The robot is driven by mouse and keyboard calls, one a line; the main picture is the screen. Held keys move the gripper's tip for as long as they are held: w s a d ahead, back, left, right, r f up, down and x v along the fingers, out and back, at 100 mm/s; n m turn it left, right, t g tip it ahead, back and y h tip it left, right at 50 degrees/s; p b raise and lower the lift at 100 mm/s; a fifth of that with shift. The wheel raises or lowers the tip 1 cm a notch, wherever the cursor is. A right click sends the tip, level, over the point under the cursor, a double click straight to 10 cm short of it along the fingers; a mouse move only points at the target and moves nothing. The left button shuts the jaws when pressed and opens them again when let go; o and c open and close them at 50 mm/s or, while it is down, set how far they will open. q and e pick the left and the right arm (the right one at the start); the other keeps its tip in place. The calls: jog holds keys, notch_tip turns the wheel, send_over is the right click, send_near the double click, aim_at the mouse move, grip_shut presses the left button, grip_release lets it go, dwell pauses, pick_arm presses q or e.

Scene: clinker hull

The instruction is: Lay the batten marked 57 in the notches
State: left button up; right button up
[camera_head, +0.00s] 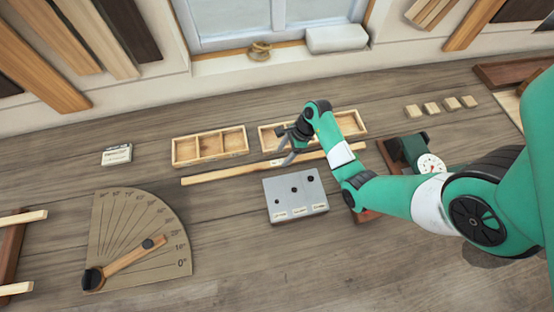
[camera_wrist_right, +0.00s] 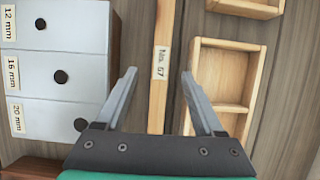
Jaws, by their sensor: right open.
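The batten (camera_head: 225,174) is a long, thin strip of pale wood lying on the bench, in front of the wooden trays. In the right wrist view the batten (camera_wrist_right: 157,112) carries a label that seems to read No. 57. My right gripper (camera_head: 287,154) is over the batten, right of its middle in the head view. In the right wrist view the gripper (camera_wrist_right: 160,73) is open and empty, with one finger on each side of the batten. I cannot make out any notches. My left gripper is not in view.
A grey block with holes (camera_head: 296,194) lies just in front of the batten; two divided trays (camera_head: 208,163) lie behind it. An angle board (camera_head: 120,225) lies front left. A dark frame with pale bars (camera_head: 12,250) is at the left edge. A dial gauge (camera_head: 430,163) stands right.

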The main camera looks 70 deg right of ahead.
aim_at(278, 162)
jog(key=x, duration=0.1)
jog(key=b+x, duration=0.1)
jog(key=x, duration=0.3)
jog(key=shift+s+d+f+b, duration=0.15)
jog(key=shift+s+f+b, duration=0.05)
jog(key=shift+f+b, duration=0.1)
grip_shut()
